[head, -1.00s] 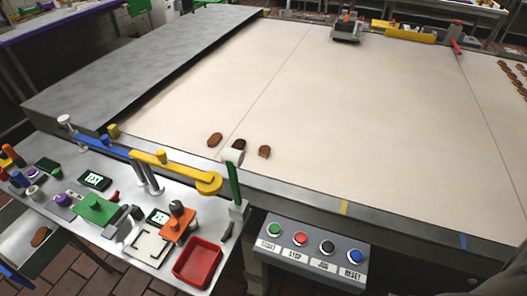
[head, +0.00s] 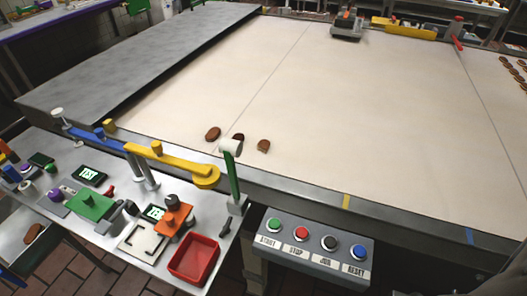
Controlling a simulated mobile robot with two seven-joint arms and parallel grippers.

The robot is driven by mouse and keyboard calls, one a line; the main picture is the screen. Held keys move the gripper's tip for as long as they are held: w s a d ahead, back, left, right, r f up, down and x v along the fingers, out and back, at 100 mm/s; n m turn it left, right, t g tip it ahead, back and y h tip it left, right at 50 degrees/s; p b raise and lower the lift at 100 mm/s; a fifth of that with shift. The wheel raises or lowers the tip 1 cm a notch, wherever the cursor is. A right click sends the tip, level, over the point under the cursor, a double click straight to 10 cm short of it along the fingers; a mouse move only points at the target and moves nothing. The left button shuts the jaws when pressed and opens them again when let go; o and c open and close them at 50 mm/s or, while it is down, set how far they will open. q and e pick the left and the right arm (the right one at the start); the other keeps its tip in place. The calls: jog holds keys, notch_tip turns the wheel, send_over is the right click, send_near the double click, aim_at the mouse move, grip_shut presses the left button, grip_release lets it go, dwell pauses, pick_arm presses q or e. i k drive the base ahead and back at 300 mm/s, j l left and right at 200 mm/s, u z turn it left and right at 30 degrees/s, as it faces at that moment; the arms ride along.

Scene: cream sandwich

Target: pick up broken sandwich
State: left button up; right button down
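Three brown sandwiches lie on the cream belt (head: 330,110) near its front edge. The left one (head: 213,133) is a whole-looking oval. The middle one (head: 238,137) is partly hidden behind a white roller on a green post (head: 233,170). The right one (head: 264,146) has a straight, cut-off lower edge and looks broken. Another brown oval (head: 33,233) lies at the lower left, below the side table. Neither of my grippers is in view.
A metal side table (head: 120,205) holds a red tray (head: 194,259), coloured fixtures and small displays. Yellow (head: 172,162) and blue bars run along the belt's front edge. A button box (head: 308,243) hangs at the front. Several sandwiches (head: 515,72) sit far right. The belt's middle is clear.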

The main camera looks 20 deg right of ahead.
aim_at(264, 145)
jog(key=i+j+z, duration=0.1)
jog(key=z, duration=0.6)
